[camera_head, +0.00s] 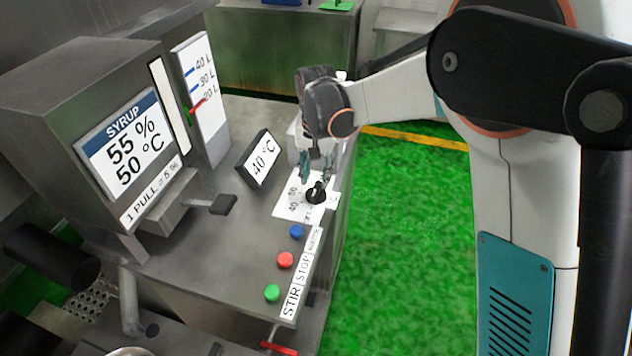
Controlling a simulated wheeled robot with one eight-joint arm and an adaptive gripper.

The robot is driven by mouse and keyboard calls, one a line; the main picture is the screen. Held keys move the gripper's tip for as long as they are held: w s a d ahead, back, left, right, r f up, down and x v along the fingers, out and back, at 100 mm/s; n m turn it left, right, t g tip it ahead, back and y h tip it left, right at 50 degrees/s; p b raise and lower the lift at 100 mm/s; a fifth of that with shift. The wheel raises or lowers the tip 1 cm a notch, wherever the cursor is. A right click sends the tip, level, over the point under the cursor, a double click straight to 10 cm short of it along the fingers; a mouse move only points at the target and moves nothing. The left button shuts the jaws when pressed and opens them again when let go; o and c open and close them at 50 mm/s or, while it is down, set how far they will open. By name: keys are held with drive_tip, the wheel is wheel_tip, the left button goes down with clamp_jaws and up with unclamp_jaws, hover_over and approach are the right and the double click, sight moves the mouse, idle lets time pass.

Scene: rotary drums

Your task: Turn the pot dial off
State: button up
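The pot dial is a small black knob (316,192) on a white scale plate (289,208) marked with numbers such as 40 and 50. It sits near the right edge of the steel counter. My gripper (317,180) points down right over the knob, its teal-and-dark fingers on either side of the knob's top. I cannot tell whether the fingers touch it or how far they are closed. The fingers and wrist hide part of the plate and scale. A tilted display (262,160) beside the plate reads 40 °C.
Blue (296,231), red (285,260) and green (272,292) buttons line the counter's right edge in front of the dial. A syrup display (124,146), a black lever (223,204) and a litre gauge (203,100) stand left. Green floor (400,230) is clear to the right.

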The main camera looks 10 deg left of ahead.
sight(316, 187)
wheel_tip(316, 187, up, 8)
idle(0.6)
